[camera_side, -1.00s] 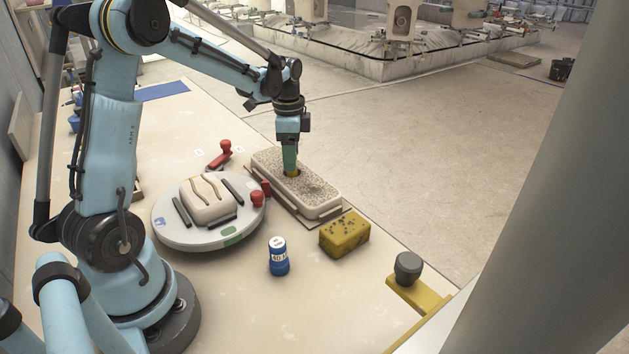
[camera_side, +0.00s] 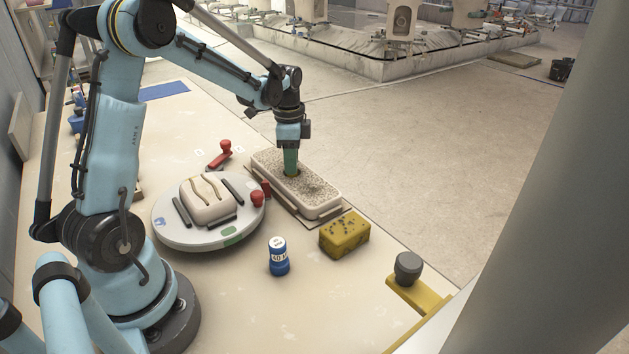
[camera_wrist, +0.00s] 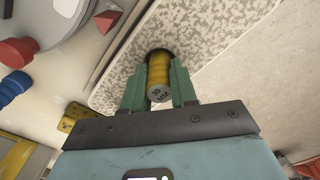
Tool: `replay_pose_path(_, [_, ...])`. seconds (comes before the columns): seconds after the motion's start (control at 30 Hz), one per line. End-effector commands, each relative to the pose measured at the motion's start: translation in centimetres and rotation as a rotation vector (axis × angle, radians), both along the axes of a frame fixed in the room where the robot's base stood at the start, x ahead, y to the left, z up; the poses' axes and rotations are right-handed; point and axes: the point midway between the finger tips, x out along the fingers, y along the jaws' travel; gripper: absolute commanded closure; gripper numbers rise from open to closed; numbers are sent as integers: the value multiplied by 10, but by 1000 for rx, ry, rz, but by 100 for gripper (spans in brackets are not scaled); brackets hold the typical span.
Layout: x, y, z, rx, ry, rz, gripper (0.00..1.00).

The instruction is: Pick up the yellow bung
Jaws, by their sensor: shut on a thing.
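The yellow bung (camera_wrist: 159,72) is a ribbed yellow cylinder with a grey end cap marked "30", seen in the wrist view. My gripper (camera_wrist: 158,88) has its two green fingers on either side of it and is shut on it. The bung's far end meets a dark hole in a speckled, pale-rimmed slab (camera_wrist: 210,40). In the side view my gripper (camera_side: 291,172) points straight down at the slab (camera_side: 318,196), and the bung is almost wholly hidden there by the fingers and the slab.
Left of the slab, a round turntable (camera_side: 175,232) carries a cream block. A red stamp-like piece (camera_side: 221,154), a red knob (camera_side: 257,199), a blue bottle (camera_side: 279,258) and a yellow sponge (camera_side: 344,235) stand nearby. The front of the table is mostly clear.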

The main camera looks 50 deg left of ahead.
Motion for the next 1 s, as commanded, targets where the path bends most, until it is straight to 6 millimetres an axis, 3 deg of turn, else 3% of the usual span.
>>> replay_pose_path(0.27, [0, 0, 10, 1, 1, 0, 100])
replay_pose_path(0.5, [0, 0, 44, 1, 3, 2, 100])
replay_pose_path(0.8, [-9, -71, 82, 1, 3, -6, 100])
replay_pose_path(1.0, [-12, -101, 101, 1, 3, -2, 100])
